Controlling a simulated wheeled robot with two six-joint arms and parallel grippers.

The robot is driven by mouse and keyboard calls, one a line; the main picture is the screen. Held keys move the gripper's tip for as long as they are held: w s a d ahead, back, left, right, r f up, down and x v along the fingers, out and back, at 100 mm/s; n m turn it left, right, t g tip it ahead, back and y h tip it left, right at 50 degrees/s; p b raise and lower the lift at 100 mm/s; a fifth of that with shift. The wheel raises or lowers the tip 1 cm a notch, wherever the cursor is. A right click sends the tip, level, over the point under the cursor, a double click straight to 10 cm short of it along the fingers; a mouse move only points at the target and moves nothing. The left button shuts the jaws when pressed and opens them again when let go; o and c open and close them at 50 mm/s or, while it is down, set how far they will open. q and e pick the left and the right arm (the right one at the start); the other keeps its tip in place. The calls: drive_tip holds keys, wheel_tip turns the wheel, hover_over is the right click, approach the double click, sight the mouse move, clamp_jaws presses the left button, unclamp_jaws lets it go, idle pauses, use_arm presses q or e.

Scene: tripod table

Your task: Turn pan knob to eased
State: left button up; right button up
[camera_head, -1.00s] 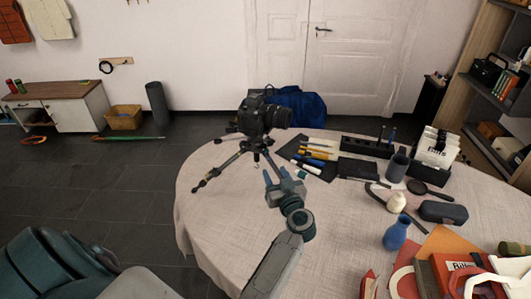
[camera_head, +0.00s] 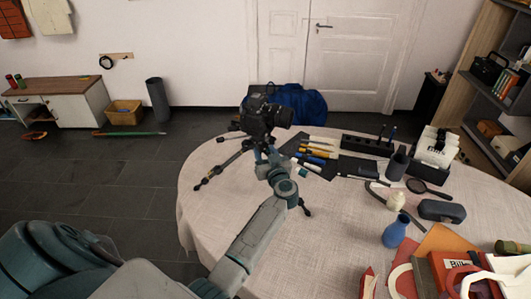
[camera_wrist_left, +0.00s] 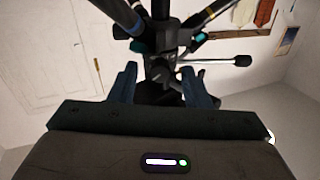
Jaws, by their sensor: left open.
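A black camera (camera_head: 264,116) stands on a small dark tripod (camera_head: 232,160) at the table's far left edge. My left gripper (camera_head: 265,152) reaches up to the tripod just below the camera, and its arm hides part of the tripod. In the left wrist view the gripper's two fingers (camera_wrist_left: 160,85) are apart, with the dark tripod head (camera_wrist_left: 163,62) beyond and between them. My right gripper is not in view.
The round table (camera_head: 330,235) has a pale cloth. Pens on a dark mat (camera_head: 312,165) lie right of the gripper.

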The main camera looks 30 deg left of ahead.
use_arm(q)
clamp_jaws()
drive_tip(key=shift+r+n+p, duration=0.15)
drive_tip(key=shift+n+p, duration=0.25)
drive_tip(key=shift+n, duration=0.3)
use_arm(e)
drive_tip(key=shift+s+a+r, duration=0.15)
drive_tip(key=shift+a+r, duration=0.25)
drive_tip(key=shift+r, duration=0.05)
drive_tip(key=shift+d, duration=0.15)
use_arm(q)
unclamp_jaws()
